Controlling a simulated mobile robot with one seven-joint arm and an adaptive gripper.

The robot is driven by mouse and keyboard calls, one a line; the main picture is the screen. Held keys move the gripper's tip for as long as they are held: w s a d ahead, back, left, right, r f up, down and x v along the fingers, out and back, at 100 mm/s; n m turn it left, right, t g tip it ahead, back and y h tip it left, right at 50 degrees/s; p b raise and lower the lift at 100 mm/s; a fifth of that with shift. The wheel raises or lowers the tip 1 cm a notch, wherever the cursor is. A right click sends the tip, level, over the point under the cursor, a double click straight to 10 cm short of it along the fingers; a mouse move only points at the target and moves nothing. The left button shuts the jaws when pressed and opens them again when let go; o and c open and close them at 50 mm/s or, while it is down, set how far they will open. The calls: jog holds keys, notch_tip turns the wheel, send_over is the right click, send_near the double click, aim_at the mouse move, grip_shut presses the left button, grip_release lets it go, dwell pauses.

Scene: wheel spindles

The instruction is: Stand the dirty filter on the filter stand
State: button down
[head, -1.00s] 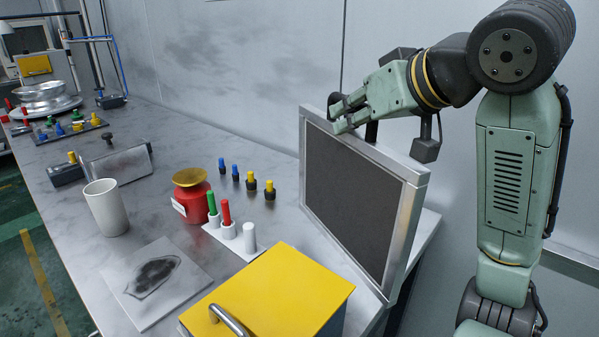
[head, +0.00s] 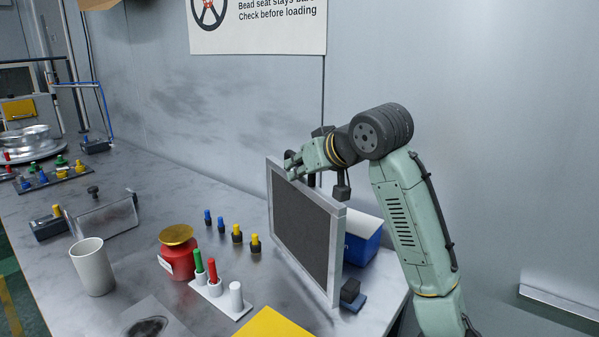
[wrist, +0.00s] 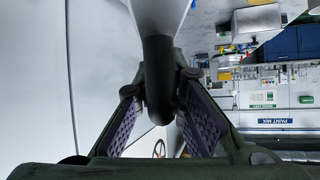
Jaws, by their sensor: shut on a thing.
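The dirty filter (head: 306,228) is a dark grey panel in a silver frame, upright at the right end of the bench. My gripper (head: 291,167) is at its top edge, shut on its dark handle (wrist: 158,80), which lies between the two ridged finger pads in the wrist view. I cannot tell whether the filter's lower edge touches the bench.
A blue box with a white top (head: 362,238) stands behind the filter. Left of it are several small pegs (head: 237,234), a white holder with coloured pins (head: 222,302), a red pot (head: 178,257) and a white cup (head: 92,268). A yellow box (head: 272,325) is in front.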

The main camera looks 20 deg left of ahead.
jog(key=shift+f, duration=1.1)
jog(key=c, duration=1.7)
grip_release()
jog(key=shift+f, duration=0.1)
jog(key=shift+o, duration=0.2)
jog(key=shift+s+d+r, duration=0.1)
jog(key=shift+d+r, duration=0.05)
jog(key=shift+r, duration=0.05)
jog(key=shift+o, duration=0.4)
jog(key=b+v, duration=0.3)
jog(key=v, duration=0.8)
jog(key=shift+s+d+r, duration=0.2)
jog(key=shift+d, duration=0.05)
